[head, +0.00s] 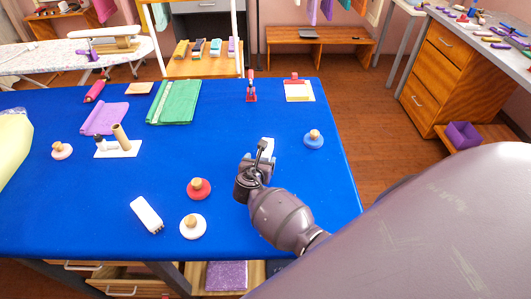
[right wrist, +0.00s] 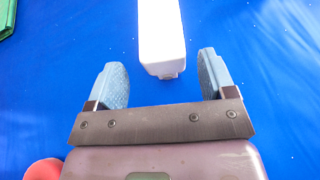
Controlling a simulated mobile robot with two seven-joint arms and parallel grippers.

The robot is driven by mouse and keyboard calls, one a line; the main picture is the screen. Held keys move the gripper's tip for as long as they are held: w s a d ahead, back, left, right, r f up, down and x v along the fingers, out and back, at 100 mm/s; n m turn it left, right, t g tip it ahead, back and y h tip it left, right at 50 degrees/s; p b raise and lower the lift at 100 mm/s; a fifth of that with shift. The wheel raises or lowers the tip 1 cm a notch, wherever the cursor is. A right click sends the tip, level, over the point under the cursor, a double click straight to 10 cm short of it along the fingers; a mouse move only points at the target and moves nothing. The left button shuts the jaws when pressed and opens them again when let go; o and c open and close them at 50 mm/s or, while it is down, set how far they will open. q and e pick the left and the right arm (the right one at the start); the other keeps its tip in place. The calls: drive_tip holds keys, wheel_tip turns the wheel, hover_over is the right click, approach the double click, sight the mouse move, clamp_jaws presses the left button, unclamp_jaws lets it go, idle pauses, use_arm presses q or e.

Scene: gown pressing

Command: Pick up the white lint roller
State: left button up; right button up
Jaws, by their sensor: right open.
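A white oblong thing, by its look the white lint roller (head: 267,147), lies on the blue table (head: 300,215) just beyond my right gripper (head: 262,163), which partly hides it in the head view. In the right wrist view the white roller (right wrist: 160,32) runs in from the top edge. Its near end lies between the lines of the two blue-grey fingers, about level with their tips. My right gripper (right wrist: 163,70) is open and empty, with a gap on both sides of the roller. My left gripper is not in view.
A second white oblong thing (head: 147,215) with a dark end lies at the front left. A green folded cloth (head: 174,102) lies at the back.

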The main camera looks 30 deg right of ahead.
drive_tip(key=shift+b+x, duration=0.3)
drive_tip(key=shift+x, duration=2.25)
drive_tip(key=shift+s+f, duration=0.2)
drive_tip(key=shift+c, duration=0.2)
drive_tip(key=c, duration=1)
